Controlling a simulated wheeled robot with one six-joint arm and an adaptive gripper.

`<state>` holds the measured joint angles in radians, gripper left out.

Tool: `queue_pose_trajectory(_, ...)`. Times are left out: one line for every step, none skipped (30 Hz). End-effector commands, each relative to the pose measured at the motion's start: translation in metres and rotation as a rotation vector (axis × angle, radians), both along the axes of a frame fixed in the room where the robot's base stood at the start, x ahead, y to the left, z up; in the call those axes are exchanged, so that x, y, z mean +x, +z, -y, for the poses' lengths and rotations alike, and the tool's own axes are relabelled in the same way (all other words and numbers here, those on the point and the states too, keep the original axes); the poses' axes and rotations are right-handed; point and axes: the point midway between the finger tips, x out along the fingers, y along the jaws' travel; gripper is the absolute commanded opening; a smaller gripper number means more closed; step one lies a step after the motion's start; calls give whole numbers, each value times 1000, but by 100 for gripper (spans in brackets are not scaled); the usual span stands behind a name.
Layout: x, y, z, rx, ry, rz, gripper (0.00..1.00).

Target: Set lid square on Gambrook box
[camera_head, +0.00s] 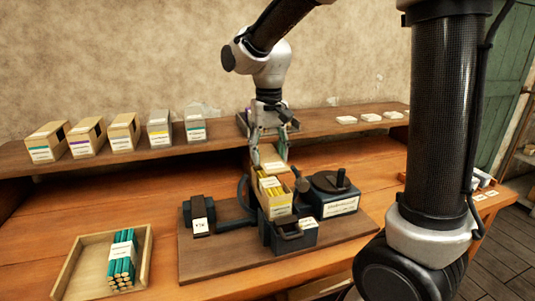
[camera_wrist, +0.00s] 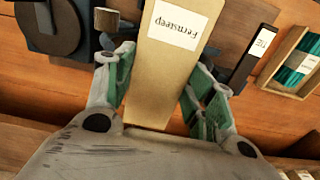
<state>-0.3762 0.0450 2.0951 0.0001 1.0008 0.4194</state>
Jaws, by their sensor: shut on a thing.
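My gripper (camera_head: 270,140) hangs over the press in the middle of the bench. In the wrist view my gripper (camera_wrist: 160,95) has its green-padded fingers on both sides of a long beige card piece (camera_wrist: 163,65), shut on it. This piece looks like a lid and carries a white label reading "Fernsteep", upside down. In the head view the held piece (camera_head: 273,164) shows pale between the fingertips, just above and behind an open card box (camera_head: 281,210) with yellow sticks inside. I cannot read that box's label or tell whether the two touch. The wrist view hides the open box.
The dark press base board (camera_head: 200,262) carries a black block (camera_head: 199,214) left and a round handwheel unit (camera_head: 337,193) right. A wooden tray (camera_head: 68,276) with green sticks lies at front left. Several boxes (camera_head: 123,131) stand on the back shelf.

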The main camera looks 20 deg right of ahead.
Motion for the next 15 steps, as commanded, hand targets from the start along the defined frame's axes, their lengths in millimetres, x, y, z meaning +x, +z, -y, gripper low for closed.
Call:
queue_pose_trajectory(-2, 0, 1, 0, 13, 0, 32)
queue_pose_trajectory(-4, -1, 1, 0, 26, 0, 32)
queue_pose_trajectory(-5, -2, 2, 0, 36, -1, 32)
queue_pose_trajectory(-5, -3, 2, 0, 41, -1, 32)
queue_pose_trajectory(-5, -5, 2, -1, 44, -2, 32)
queue_pose_trajectory(-5, -7, 2, -1, 45, -2, 32)
queue_pose_trajectory(-6, -10, 2, -1, 45, -2, 32)
queue_pose_trajectory(-5, -12, 2, -1, 45, -2, 32)
queue_pose_trajectory(-6, -16, 2, -1, 44, -2, 32)
queue_pose_trajectory(-6, -19, 2, -1, 44, -3, 32)
queue_pose_trajectory(-5, -22, 2, -1, 44, -3, 32)
queue_pose_trajectory(-5, -26, 2, -1, 44, -3, 32)
queue_pose_trajectory(-6, -29, 2, -1, 44, -3, 32)
queue_pose_trajectory(-6, -32, 2, -1, 44, -3, 32)
queue_pose_trajectory(-5, -35, 2, -1, 44, -2, 32)
